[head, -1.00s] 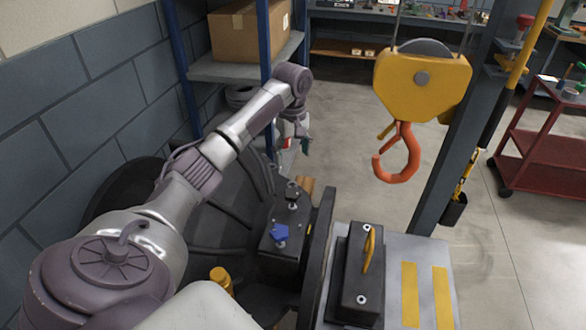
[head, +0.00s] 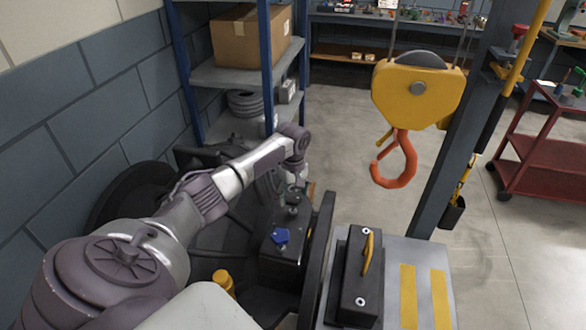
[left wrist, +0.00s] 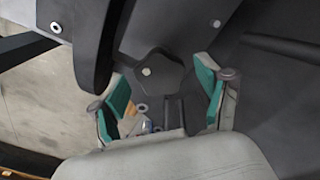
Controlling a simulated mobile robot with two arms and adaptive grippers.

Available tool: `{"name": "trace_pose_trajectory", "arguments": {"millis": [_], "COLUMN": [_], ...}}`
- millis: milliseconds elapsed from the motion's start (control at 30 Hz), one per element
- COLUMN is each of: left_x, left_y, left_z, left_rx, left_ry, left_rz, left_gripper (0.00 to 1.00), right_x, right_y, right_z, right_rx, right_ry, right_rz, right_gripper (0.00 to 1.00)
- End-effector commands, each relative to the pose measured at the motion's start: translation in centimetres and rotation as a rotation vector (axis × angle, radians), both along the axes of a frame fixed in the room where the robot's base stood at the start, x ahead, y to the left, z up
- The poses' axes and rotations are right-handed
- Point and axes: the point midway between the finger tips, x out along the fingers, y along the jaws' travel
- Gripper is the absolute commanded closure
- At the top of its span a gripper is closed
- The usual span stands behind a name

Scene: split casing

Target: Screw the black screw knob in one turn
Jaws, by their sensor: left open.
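The black screw knob (left wrist: 158,76) shows in the left wrist view as a dark, roughly pentagonal shape with a pale bolt head near its middle. My left gripper (left wrist: 163,88) is open, with one teal-padded finger on each side of the picture and the knob between or just beyond the tips. Whether they touch is unclear. In the head view my left gripper (head: 294,184) is above the far end of the dark casing (head: 272,262) and largely hides the knob there. My right gripper is not in view.
A blue pentagonal knob (head: 281,236) sits nearer on the casing. To its right, a black block with a yellow handle (head: 367,252) rests on a grey surface. An orange crane hook (head: 397,165) hangs beyond. A blue-framed shelf (head: 240,78) stands behind.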

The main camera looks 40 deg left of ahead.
Motion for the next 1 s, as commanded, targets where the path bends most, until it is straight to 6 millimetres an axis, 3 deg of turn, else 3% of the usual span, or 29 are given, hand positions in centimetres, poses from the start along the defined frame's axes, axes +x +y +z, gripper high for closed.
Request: {"name": "trace_pose_trajectory", "arguments": {"millis": [167, 533, 1000], "left_x": [0.0, 0.0, 0.0], "left_y": [0.0, 0.0, 0.0], "left_z": [0.0, 0.0, 0.2], "left_rx": [0.000, 0.000, -0.002], "left_ry": [0.000, 0.001, 0.002], "left_rz": [0.000, 0.000, -0.117], "left_gripper": [0.24, 0.84, 0.84], "right_x": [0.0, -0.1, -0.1], "right_y": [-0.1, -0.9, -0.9], "right_z": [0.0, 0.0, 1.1], "right_rx": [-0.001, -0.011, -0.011], "right_ry": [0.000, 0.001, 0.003], "right_rz": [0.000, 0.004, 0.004], "right_gripper": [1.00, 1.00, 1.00]}}
